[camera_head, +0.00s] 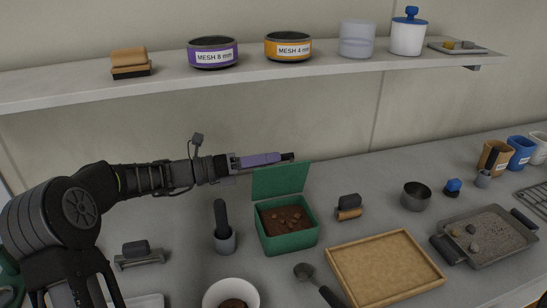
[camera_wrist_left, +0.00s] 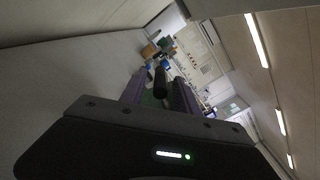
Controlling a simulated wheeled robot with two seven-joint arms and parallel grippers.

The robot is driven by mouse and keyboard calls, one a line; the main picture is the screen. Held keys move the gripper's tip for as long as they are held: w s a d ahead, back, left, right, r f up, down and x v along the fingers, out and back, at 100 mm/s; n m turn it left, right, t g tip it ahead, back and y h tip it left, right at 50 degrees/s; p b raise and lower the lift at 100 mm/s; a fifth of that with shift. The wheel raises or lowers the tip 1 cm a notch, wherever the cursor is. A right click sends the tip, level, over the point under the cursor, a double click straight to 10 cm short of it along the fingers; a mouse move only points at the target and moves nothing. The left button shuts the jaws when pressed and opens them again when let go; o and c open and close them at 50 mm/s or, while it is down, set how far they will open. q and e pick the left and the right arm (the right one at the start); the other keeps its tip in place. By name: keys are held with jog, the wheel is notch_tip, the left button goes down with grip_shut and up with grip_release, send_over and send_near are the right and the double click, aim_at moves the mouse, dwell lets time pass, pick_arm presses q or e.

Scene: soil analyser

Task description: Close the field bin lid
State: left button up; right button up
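The green field bin (camera_head: 287,238) stands on the bench, holding brown soil with dark lumps. Its green lid (camera_head: 281,180) stands open, roughly upright along the bin's back edge. My left gripper (camera_head: 288,157), with purple fingers, reaches in from the left just above the lid's top edge. I cannot tell whether it touches the lid. In the left wrist view its fingers (camera_wrist_left: 160,90) are apart. A dark piece (camera_wrist_left: 160,83) shows between them near the tips, with a little green lid (camera_wrist_left: 150,101) behind. My right gripper is not in view.
A shelf (camera_head: 220,79) with sieves and jars runs above the arm. A grey cup (camera_head: 225,241) with a dark handle stands left of the bin, a white bowl (camera_head: 213,297) in front. A tan tray (camera_head: 385,268) and a small brush (camera_head: 349,207) lie to the right.

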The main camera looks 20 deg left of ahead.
pick_arm(q)
jog(key=shift+x, duration=0.95)
jog(key=shift+c, duration=0.5)
grip_shut()
jog(key=shift+s+f, duration=0.1)
jog(key=shift+f, duration=0.05)
